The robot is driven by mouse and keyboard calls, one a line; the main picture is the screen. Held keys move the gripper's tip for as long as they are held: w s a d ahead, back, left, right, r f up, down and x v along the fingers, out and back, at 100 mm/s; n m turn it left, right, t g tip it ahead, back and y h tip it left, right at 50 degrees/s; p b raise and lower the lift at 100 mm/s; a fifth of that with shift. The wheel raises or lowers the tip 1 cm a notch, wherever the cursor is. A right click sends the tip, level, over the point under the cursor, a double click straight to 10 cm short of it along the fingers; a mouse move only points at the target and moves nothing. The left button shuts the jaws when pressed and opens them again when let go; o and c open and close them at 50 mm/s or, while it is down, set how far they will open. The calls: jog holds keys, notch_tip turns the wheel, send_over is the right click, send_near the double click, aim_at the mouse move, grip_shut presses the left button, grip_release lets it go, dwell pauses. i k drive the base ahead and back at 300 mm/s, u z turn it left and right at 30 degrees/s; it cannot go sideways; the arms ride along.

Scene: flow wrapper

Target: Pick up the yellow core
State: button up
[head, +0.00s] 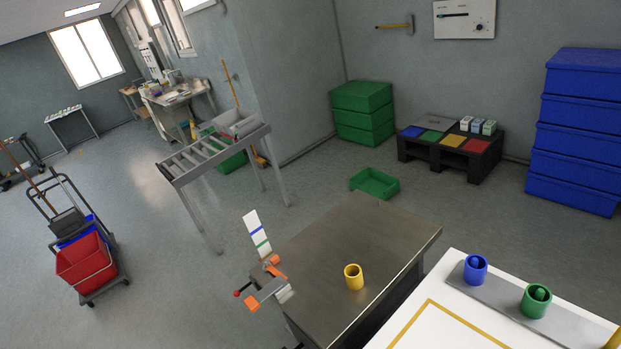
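The yellow core (353,277) is a short hollow cylinder. A blue core (475,268) and a green core (536,300) stand on a grey strip (505,294) on the white table at the lower right. Each of these two has a peg of its own colour showing inside it. My gripper is not in view, and nothing is seen touching the yellow core.
An orange and grey device with a red knob (265,285) sits at the metal table's left edge, by a striped white strip (257,233). The white table (410,335) adjoins on the right. A roller conveyor (215,155) and green tray (375,183) stand beyond.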

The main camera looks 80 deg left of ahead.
aim_at(353, 274)
jog(key=u, duration=1.55)
jog(key=i, duration=1)
jog(key=z, duration=0.05)
